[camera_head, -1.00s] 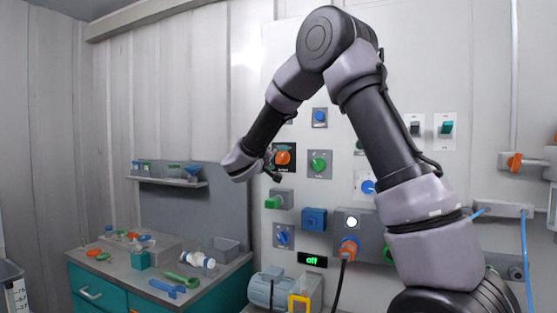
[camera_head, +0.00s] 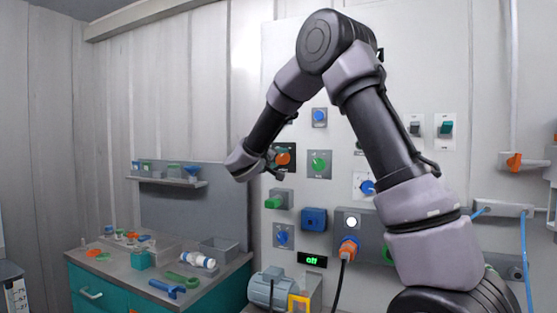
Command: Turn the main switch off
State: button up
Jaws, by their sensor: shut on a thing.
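The main switch looks to be the orange-red knob (camera_head: 284,158) on a dark square plate, on the pale wall panel (camera_head: 340,60) in the middle of the view. My gripper (camera_head: 275,163) is at its lower left side, reaching in from the left, with its fingers small and dark against the plate. It is shut on the orange-red knob. The fingers and wrist hide the left part of the plate, and the knob's exact angle is too small to tell.
A green knob (camera_head: 319,163) sits close to the right of the orange-red one, and a blue button (camera_head: 319,116) is above. A green block switch (camera_head: 279,199) and a blue box (camera_head: 314,219) are below. A lit display (camera_head: 312,260) is lower. A teal workbench (camera_head: 92,293) with loose parts stands left.

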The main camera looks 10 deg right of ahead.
jog(key=n, duration=0.4)
jog(key=shift+n, duration=0.3)
jog(key=n, duration=0.3)
jog(key=shift+f+n, duration=0.1)
jog(key=shift+n, duration=0.2)
jog(key=n, duration=0.3)
jog(key=shift+n, duration=2.1)
jog(key=shift+f, duration=0.1)
jog(key=o, duration=1.4)
jog(key=shift+c, duration=0.2)
jog(key=v, duration=1.1)
